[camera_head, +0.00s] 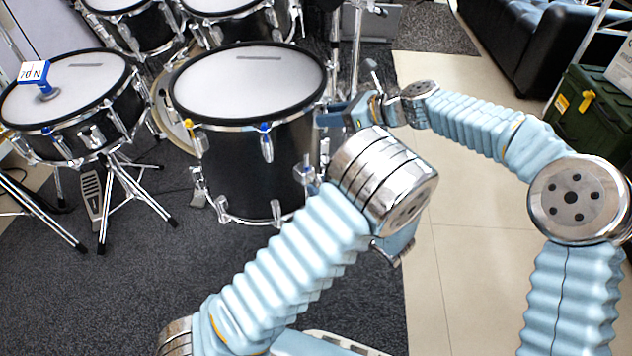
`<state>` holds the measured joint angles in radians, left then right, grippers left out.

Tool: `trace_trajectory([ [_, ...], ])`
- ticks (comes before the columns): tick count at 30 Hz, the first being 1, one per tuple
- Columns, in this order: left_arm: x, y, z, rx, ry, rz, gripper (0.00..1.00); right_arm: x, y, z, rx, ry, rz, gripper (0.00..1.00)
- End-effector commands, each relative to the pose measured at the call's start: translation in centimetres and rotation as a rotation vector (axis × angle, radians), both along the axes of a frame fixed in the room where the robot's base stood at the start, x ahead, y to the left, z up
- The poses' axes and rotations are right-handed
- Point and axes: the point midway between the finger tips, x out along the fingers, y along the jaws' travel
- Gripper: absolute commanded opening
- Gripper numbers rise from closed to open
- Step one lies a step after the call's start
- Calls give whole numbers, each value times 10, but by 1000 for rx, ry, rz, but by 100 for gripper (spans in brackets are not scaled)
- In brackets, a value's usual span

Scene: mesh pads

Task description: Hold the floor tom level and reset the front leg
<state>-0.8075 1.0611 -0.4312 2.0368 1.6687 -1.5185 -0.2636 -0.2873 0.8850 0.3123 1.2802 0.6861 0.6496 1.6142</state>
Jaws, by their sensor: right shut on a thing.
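The floor tom (262,165) is a large black drum with a white head and chrome rim, at the upper centre. Its head looks roughly level. My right gripper (345,113) reaches in from the right and is shut at the tom's right side, by the rim. What exactly it grips is too small to tell; a dark knob on a rod (371,68) rises beside it. My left gripper (395,245) is mostly hidden behind its own chrome wrist, in front and right of the tom. Chrome fittings (200,182) show low on the tom; which is the front leg is unclear.
A snare drum (75,105) on a tripod stand is at the left, with a blue-and-white block (38,80) on its head. More toms (140,30) stand behind. A dark green case (590,115) and black sofa (545,45) are at the right. Tiled floor between is clear.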

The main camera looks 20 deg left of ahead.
Motion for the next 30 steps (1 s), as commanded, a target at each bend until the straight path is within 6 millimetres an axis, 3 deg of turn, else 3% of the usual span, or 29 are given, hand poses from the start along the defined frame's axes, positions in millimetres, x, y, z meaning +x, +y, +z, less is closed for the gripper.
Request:
trace_trajectory([
  [5,-4,-9,-1,-1,0,-2,38,-7,6,0,2,5,18,0],
  [19,-47,-94,1,1,0,-2,38,-7,6,0,2,6,19,0],
  [24,-53,-107,1,2,-1,-1,38,-7,6,0,2,5,20,0],
  [30,-54,-108,1,2,-1,0,38,-7,6,0,2,5,20,0],
])
